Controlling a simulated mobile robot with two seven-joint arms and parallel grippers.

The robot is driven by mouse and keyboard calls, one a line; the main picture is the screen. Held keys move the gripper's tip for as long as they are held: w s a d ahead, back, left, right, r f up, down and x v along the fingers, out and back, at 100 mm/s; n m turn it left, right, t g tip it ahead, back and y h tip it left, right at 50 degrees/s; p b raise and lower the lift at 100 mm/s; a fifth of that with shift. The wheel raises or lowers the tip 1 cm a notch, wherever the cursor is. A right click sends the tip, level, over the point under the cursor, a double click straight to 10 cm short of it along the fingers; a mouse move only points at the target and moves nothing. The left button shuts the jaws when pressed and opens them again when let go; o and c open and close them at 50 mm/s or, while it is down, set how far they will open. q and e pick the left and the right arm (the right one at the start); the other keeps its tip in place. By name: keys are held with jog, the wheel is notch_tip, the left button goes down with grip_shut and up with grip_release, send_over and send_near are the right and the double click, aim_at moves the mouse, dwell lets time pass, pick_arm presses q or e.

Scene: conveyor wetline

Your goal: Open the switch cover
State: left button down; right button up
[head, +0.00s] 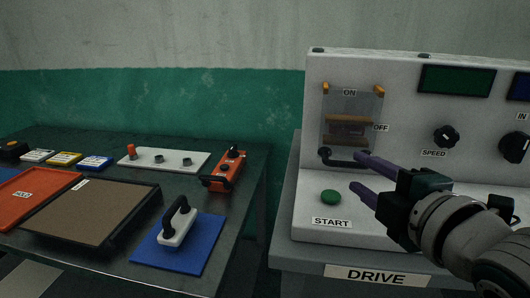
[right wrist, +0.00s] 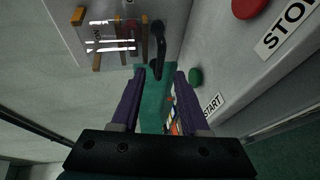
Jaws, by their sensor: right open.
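The clear switch cover (head: 368,105) hangs from two orange hinges on the upright face of the white DRIVE panel, down over a brown switch (head: 350,128). ON and OFF labels are by it. Its black handle (head: 342,161) runs along the bottom edge. My right gripper (head: 357,171) is open, with its two purple fingers pointing left, close to the handle's right end. In the right wrist view, the handle (right wrist: 157,45) lies just ahead of the open fingertips (right wrist: 159,75), and nothing is between them. Whether a finger touches the handle, I cannot tell. My left gripper is out of view.
A green START button (head: 331,197) sits below the cover, near my fingers. A SPEED knob (head: 446,136) is to the right. A red STOP button (right wrist: 249,6) shows in the right wrist view. A dark table (head: 225,225) at left holds several tools and trays.

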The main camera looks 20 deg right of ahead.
aim_at(348, 166)
jog(key=x, duration=0.5)
jog(key=shift+w, duration=0.35)
grip_shut()
dwell(1.1)
